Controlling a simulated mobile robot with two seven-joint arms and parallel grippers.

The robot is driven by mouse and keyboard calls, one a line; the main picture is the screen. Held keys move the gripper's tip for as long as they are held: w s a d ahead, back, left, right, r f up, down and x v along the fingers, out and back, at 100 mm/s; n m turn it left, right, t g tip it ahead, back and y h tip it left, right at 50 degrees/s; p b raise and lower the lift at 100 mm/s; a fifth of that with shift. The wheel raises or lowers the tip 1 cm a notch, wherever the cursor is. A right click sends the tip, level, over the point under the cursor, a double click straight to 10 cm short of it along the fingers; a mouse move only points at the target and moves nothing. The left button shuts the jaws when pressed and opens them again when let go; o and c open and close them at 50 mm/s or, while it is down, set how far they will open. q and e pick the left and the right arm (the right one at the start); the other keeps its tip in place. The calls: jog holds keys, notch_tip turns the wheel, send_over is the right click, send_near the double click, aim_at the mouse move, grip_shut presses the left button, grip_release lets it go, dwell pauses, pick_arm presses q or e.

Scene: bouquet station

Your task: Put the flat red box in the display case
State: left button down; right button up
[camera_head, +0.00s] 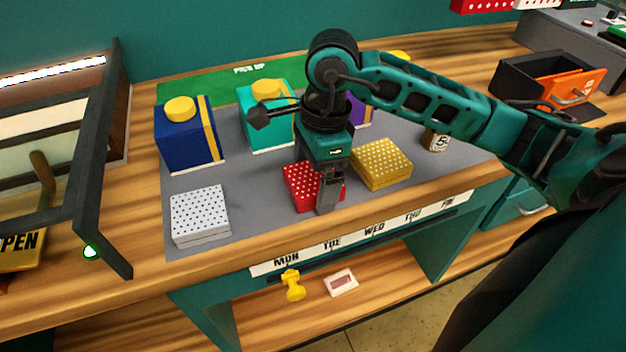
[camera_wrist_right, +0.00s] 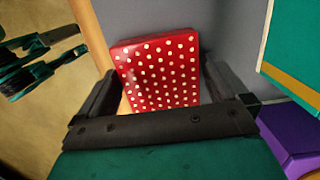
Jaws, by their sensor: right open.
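The flat red box (camera_head: 301,187) with white dots lies on the grey mat, between a flat white box (camera_head: 200,214) and a flat yellow box (camera_head: 381,163). My right gripper (camera_head: 327,203) points down over the red box and hides part of it. In the right wrist view the red box (camera_wrist_right: 160,75) lies between the open fingers (camera_wrist_right: 158,90) of that gripper; I cannot tell whether they touch it. The display case (camera_head: 100,150) stands at the left, with a dark frame and a lit strip inside. My left gripper is not in view.
A tall blue box (camera_head: 186,145), a teal box (camera_head: 262,135) and a purple box (camera_head: 360,112) stand behind on the grey mat (camera_head: 250,225). A small jar (camera_head: 436,138) stands at the right. An orange and black bin (camera_head: 555,85) is farther right. A day strip (camera_head: 365,232) runs along the front edge.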

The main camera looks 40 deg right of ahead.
jog(key=shift+c, duration=0.3)
jog(key=c, duration=0.9)
jog(key=shift+r, duration=0.1)
